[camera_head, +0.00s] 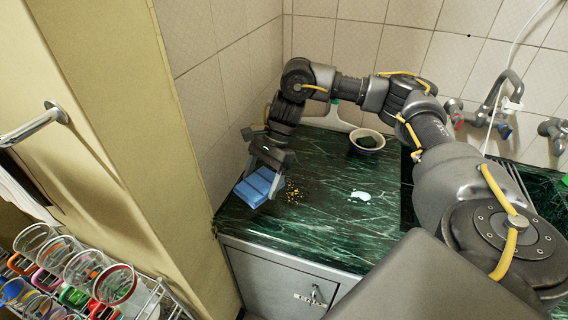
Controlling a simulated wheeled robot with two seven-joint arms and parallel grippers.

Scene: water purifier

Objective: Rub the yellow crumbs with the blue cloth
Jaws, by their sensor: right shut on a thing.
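The blue cloth (254,187) looks like a folded pad and is at the left end of the green marble counter (310,233). My right gripper (264,168) is shut on it from above, and its fingers hide part of the cloth. The yellow crumbs (294,192) lie scattered on the counter just to the right of the cloth. I cannot tell whether the cloth presses on the counter. My left gripper is not in view.
A white patch (361,196) lies on the counter right of the crumbs. A bowl (367,140) stands near the back wall. Faucets (487,108) are at the right. A rack of glasses (75,270) is at lower left, beside a beige pillar (130,120).

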